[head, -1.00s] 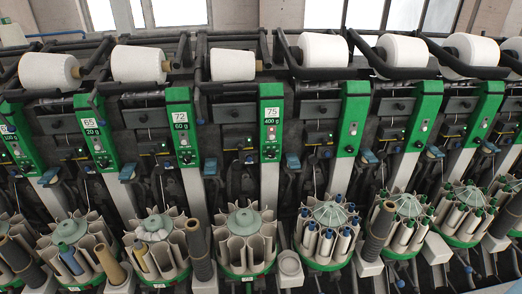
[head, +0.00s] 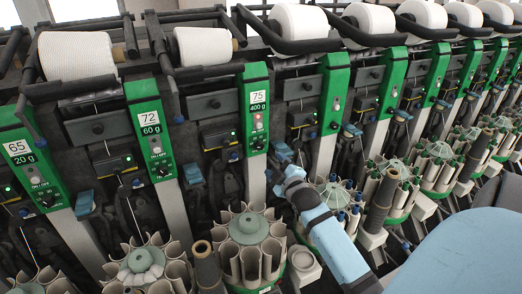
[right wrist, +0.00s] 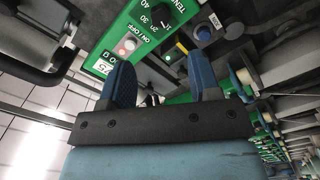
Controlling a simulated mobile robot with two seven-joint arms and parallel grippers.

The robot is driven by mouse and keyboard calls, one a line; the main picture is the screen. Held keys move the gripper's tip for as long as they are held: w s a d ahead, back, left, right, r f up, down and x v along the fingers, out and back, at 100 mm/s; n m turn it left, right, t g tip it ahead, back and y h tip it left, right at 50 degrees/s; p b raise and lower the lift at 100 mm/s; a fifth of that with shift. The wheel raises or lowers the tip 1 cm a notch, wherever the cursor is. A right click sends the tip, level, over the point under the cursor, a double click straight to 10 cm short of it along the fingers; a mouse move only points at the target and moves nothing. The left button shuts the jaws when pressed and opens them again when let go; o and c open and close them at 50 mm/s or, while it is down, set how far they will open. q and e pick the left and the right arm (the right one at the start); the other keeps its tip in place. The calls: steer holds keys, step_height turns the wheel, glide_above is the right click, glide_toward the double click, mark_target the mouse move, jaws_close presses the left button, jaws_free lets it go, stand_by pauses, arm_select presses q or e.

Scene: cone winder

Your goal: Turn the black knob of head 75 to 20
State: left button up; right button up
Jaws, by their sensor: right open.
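Head 75 is a green panel (head: 254,85) with a 75 / 400 g label, left of centre in the head view. Its small black knob (head: 258,144) sits low on the panel; its pointer setting is too small to read there. My right gripper (head: 283,158) is just right of and slightly below the knob, apart from it. In the right wrist view the panel (right wrist: 108,62) appears turned, with the knob (right wrist: 163,16) and its dial numbers beyond the open blue fingers (right wrist: 160,70). Nothing is between the fingers. My left gripper is not in view.
Head 72's panel (head: 150,125) stands to the left, and more green heads run off to the right. A bobbin magazine (head: 247,229) stands below head 75. A dark blue round part (right wrist: 202,33) is close beside the panel in the wrist view. Yarn cones line the top.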

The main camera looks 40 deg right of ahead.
mark_target(261, 147)
steer(key=x, duration=1)
steer(key=shift+w+d+f+p, duration=0.1)
steer(key=shift+w+p, duration=0.2)
steer(key=shift+p, duration=0.05)
steer(key=c, duration=0.9)
